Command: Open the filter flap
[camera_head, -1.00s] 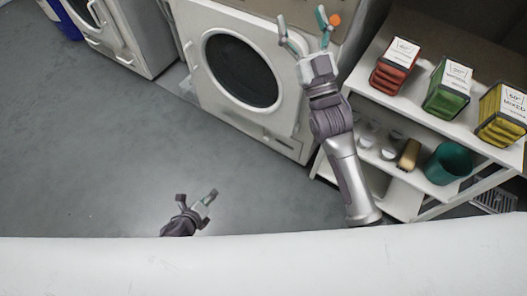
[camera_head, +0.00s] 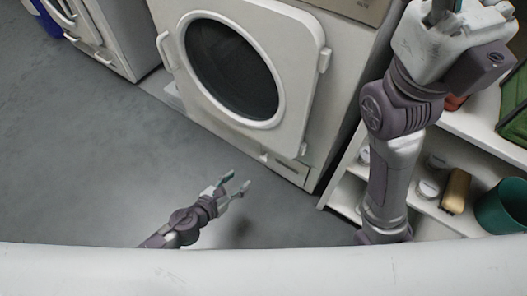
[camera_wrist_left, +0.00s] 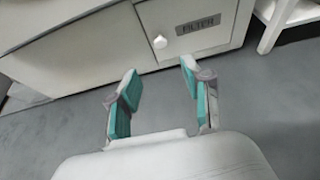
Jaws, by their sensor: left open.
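The filter flap (camera_wrist_left: 205,42) is a pale panel low on the front of the white machine. It looks closed, with a dark FILTER label and a small round white knob (camera_wrist_left: 160,42) beside it. The flap (camera_head: 287,166) also shows low on the machine in the head view. My left gripper (camera_head: 238,185) is open and empty, in front of the flap and apart from it. In the left wrist view its teal-padded fingers (camera_wrist_left: 160,70) are spread, with the knob beyond the gap. My right gripper (camera_head: 441,10) is cut off at the top edge of the head view.
The machine has a large round dark door (camera_head: 232,68). The grey floor (camera_head: 90,150) at left is clear.

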